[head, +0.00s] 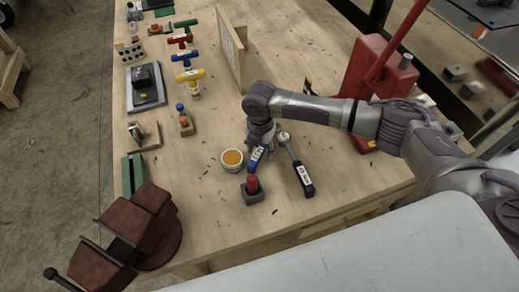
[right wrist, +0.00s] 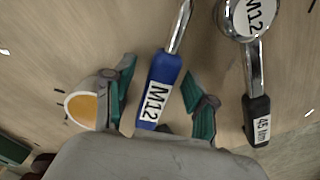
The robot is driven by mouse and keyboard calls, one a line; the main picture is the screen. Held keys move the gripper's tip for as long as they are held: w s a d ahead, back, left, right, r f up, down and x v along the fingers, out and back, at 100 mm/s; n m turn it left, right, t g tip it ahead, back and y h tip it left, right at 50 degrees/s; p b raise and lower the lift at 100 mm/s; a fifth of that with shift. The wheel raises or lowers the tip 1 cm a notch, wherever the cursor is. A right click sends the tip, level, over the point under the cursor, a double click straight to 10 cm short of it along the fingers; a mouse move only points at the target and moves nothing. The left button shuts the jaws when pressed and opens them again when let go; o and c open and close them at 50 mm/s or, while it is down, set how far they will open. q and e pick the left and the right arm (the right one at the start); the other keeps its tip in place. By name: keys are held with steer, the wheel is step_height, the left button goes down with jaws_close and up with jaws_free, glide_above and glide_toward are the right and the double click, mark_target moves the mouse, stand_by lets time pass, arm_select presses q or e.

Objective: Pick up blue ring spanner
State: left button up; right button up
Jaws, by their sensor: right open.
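The blue ring spanner (head: 254,161) lies on the wooden bench under my right gripper (head: 263,147). In the right wrist view the spanner (right wrist: 160,88) shows a blue handle with a white M12 label and a bare metal shaft running up out of the picture. My right gripper (right wrist: 163,100) is open, with one teal-padded finger on each side of the blue handle. Gaps show between handle and fingers. The spanner's ring end is hidden in the head view by my gripper and cut off in the wrist view. My left gripper is not in view.
A black-handled torque wrench (head: 300,175) lies close on the right. A cup of orange stuff (head: 232,159) stands close on the left. A red-topped grey block (head: 252,190) is just in front. A rusty vice (head: 135,232) and a red jack (head: 375,75) stand further off.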

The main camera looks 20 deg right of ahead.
jaws_close()
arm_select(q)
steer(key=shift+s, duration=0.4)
